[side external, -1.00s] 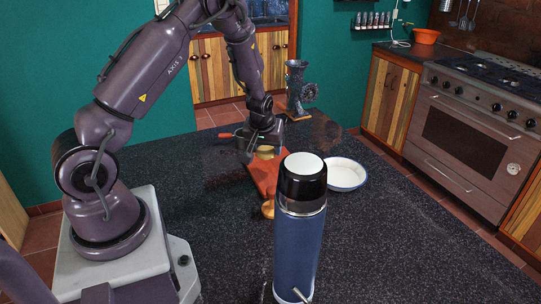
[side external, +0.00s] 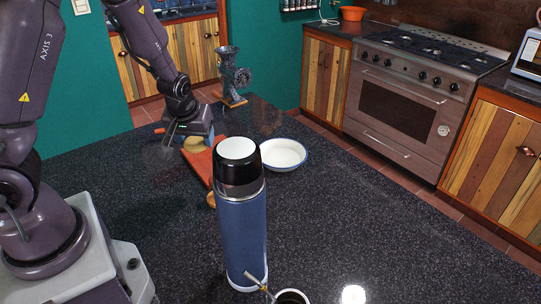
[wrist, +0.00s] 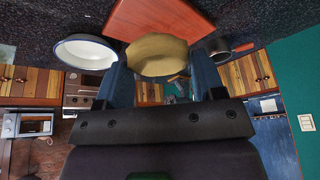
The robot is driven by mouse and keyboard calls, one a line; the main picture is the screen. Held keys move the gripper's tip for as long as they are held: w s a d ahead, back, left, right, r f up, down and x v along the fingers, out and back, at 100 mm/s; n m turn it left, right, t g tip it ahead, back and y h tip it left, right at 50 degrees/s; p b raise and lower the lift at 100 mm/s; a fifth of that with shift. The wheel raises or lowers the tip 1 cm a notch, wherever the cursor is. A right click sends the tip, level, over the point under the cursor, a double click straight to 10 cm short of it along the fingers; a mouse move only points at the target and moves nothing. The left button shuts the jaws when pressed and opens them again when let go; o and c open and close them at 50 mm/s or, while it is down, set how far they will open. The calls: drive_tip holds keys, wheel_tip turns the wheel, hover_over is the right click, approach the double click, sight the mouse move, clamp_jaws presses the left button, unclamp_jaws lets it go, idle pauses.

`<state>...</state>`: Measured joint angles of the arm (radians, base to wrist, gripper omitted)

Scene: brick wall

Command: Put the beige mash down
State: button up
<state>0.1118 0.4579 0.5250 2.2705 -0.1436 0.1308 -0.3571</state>
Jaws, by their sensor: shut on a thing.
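The beige mash (wrist: 157,55) is a rounded, pale tan lump between the two blue fingers of my gripper (wrist: 160,72) in the wrist view. My gripper is shut on it. In the side view, the mash (side external: 194,145) shows just below my gripper (side external: 188,138), over the far end of the reddish-brown board (side external: 201,166). I cannot tell whether its underside touches the board. The board also shows behind the mash in the wrist view (wrist: 160,18).
A blue-rimmed white bowl (side external: 283,154) stands right of the board. A tall blue flask (side external: 240,225) with a black lid stands upright in front. A dark pan (wrist: 224,48) is beside the board. A metal grinder (side external: 232,78) stands at the back. Dark countertop on the right is clear.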

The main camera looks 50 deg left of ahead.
drive_tip(key=w+d+m+t, duration=0.1)
drive_tip(key=w+d+m, duration=0.3)
drive_tip(key=w, duration=0.7)
drive_tip(key=n, duration=0.1)
hover_over(283, 157)
drive_tip(key=s, duration=0.2)
drive_tip(key=shift+h, duration=0.4)
drive_tip(key=f, duration=0.9)
drive_tip(key=shift+w+d, duration=0.2)
drive_tip(key=shift+d, duration=0.15)
drive_tip(key=shift+w+a+f, duration=0.1)
drive_tip(key=shift+w+f, duration=0.3)
drive_tip(key=shift+f, duration=1.6)
drive_tip(key=o, duration=0.7)
drive_tip(key=shift+f, duration=0.15)
